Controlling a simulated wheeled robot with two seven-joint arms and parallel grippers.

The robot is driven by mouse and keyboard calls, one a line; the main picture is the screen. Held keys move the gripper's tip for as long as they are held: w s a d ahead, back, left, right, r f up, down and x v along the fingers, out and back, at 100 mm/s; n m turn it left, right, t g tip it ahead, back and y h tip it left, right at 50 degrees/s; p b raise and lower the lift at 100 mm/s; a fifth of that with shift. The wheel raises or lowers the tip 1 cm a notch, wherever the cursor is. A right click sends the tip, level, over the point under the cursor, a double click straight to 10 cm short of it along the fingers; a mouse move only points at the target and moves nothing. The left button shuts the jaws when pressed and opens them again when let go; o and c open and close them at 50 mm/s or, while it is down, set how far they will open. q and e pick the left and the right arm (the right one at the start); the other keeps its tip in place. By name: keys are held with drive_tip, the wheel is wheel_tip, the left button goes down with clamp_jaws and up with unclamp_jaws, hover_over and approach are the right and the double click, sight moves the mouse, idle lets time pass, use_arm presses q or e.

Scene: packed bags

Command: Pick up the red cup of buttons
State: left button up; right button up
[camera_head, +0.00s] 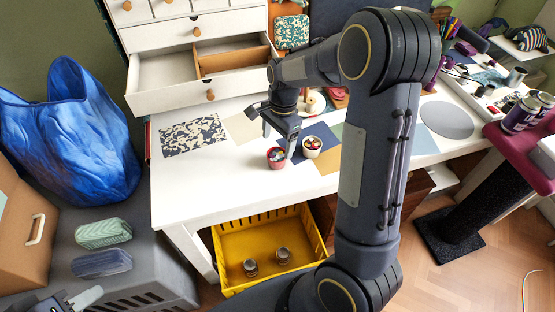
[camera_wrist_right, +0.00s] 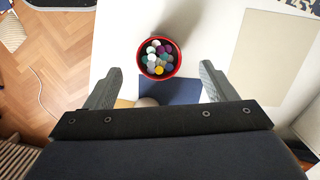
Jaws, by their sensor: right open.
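The red cup of buttons (camera_head: 276,158) stands upright near the front edge of the white desk. In the right wrist view the cup (camera_wrist_right: 141,65) shows from above, full of white, purple, green and yellow buttons. My right gripper (camera_head: 279,140) is open just above the cup. In the right wrist view its two fingers (camera_wrist_right: 161,70) lie apart to the left and right, with the cup ahead between them; contact cannot be told. My left gripper (camera_head: 88,297) shows only partly at the lower left, and its jaws are unclear.
A white cup (camera_head: 312,153) stands close right of the red cup, on a dark blue sheet (camera_head: 322,131). A patterned sheet (camera_head: 193,136) lies left on the desk. A yellow crate (camera_head: 226,276) with two jars is below. A blue bag (camera_head: 70,140) stands left. An open drawer (camera_head: 170,98) is behind.

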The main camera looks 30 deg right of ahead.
sight(277, 154)
drive_tip(key=f, duration=0.6)
drive_tip(key=shift+s+a, duration=0.1)
drive_tip(key=shift+a, duration=0.15)
drive_tip(key=c, duration=1.1)
